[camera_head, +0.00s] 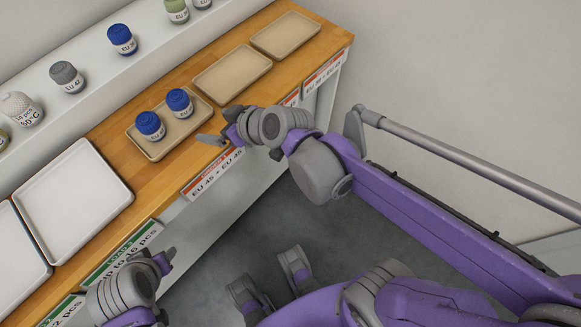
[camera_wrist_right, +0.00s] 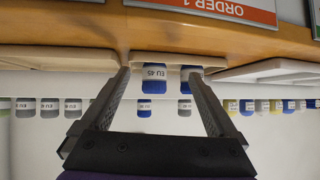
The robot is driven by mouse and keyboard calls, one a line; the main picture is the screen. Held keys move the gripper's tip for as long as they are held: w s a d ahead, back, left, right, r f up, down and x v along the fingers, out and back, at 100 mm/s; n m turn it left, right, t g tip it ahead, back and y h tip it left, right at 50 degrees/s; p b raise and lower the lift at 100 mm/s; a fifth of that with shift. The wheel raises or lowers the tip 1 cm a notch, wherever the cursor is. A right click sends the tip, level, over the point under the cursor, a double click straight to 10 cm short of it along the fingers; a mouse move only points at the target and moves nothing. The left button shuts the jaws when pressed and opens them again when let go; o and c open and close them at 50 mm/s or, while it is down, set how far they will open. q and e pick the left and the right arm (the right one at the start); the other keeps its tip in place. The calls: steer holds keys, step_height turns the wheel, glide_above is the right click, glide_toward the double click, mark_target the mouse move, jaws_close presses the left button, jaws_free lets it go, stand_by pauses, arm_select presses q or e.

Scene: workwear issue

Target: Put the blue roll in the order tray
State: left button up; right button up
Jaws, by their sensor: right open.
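Two blue rolls, a nearer one (camera_head: 150,125) and a farther one (camera_head: 180,102), stand upright in a tan order tray (camera_head: 157,154) on the wooden counter. A third blue roll (camera_head: 122,40) stands on the white ledge behind. My right gripper (camera_head: 220,127) is open and empty at the tray's right front side, apart from the rolls. In the right wrist view a blue roll marked EU 45 (camera_wrist_right: 153,78) shows between the open fingers, farther off, with another blue roll (camera_wrist_right: 185,78) beside it. My left gripper (camera_head: 163,261) is low at the counter's front; its fingers are unclear.
Two empty tan trays (camera_head: 232,74) (camera_head: 286,35) stand farther right. White trays (camera_head: 73,200) lie at the left. A grey roll (camera_head: 67,76) and other rolls stand on the ledge. Order labels (camera_head: 213,172) hang along the counter's front edge.

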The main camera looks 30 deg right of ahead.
steer(key=s+d+f+m+g+h, duration=0.2)
steer(key=s+d+f, duration=0.3)
steer(key=s, duration=0.3)
steer(key=s+d+f+m+g+h, duration=0.2)
steer(key=s+d+f, duration=0.3)
steer(key=s, duration=0.4)
steer(key=shift+s+d+f+m+g+h, duration=0.2)
steer(key=shift+d+f+m+g+h, duration=0.25)
steer(key=shift+h, duration=0.25)
